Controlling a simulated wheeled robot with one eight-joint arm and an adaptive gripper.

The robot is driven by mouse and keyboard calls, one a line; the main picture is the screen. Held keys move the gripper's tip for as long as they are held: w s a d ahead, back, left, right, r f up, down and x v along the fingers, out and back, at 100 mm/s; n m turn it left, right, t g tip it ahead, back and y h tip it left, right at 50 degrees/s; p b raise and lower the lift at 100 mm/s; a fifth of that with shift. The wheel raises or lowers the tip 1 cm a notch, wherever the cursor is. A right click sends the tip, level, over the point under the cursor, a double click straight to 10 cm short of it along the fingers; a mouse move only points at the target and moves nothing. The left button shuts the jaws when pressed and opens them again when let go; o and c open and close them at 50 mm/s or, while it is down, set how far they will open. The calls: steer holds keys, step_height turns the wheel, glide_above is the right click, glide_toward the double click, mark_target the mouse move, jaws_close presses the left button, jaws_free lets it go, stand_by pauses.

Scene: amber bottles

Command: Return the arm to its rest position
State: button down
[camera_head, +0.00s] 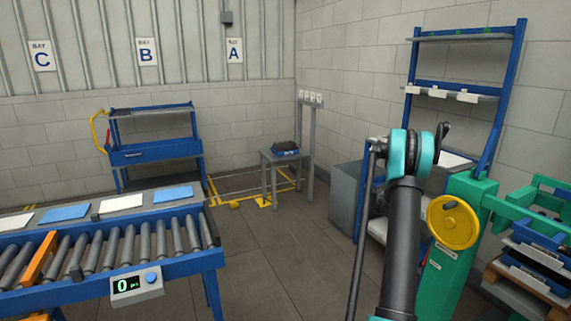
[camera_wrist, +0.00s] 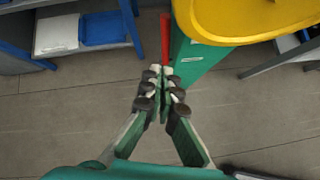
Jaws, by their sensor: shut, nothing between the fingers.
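My arm stands in the right half of the head view, with a dark link rising to a teal joint. My gripper is at the middle of the wrist view (camera_wrist: 162,85), its two fingers pressed together with nothing between them. In the head view the fingers cannot be made out clearly. In the wrist view, a red bar lies just beyond the fingertips; whether they touch cannot be told. No amber bottle can be made out in either view.
A green post (camera_head: 451,240) with a yellow disc (camera_head: 453,222) stands close right of my arm. A roller conveyor (camera_head: 180,272) is at left. A blue cart (camera_head: 155,152) and small grey table (camera_head: 286,156) stand behind. Open floor (camera_head: 270,255) lies between conveyor and arm.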

steer(key=s+a+r+m+t+y, duration=0.1)
steer(key=s+a+r+m, duration=0.2)
steer(key=s+a, duration=0.35)
steer(key=s+a+r+m+y, duration=0.2)
steer(key=s+a+r+m, duration=0.15)
steer(key=a, duration=0.55)
steer(key=s+a+r+m+t+y, duration=0.1)
steer(key=s+a+r+m, duration=0.1)
steer(key=s+a+r, duration=0.45)
steer(key=s+a+f+m+y, duration=0.1)
steer(key=s+a+f+m, duration=0.1)
steer(key=s+a, duration=0.4)
steer(key=s+a+f+m+y, duration=0.1)
steer(key=s+a+f+m, duration=0.1)
steer(key=s+a+m, duration=0.2)
steer(key=s+a+f+m+y, duration=0.2)
steer(key=s+a+m, duration=0.2)
steer(key=s+a, duration=0.6)
steer(key=s, duration=0.5)
steer(key=shift+s+f, duration=0.2)
steer(key=shift+f, duration=0.15)
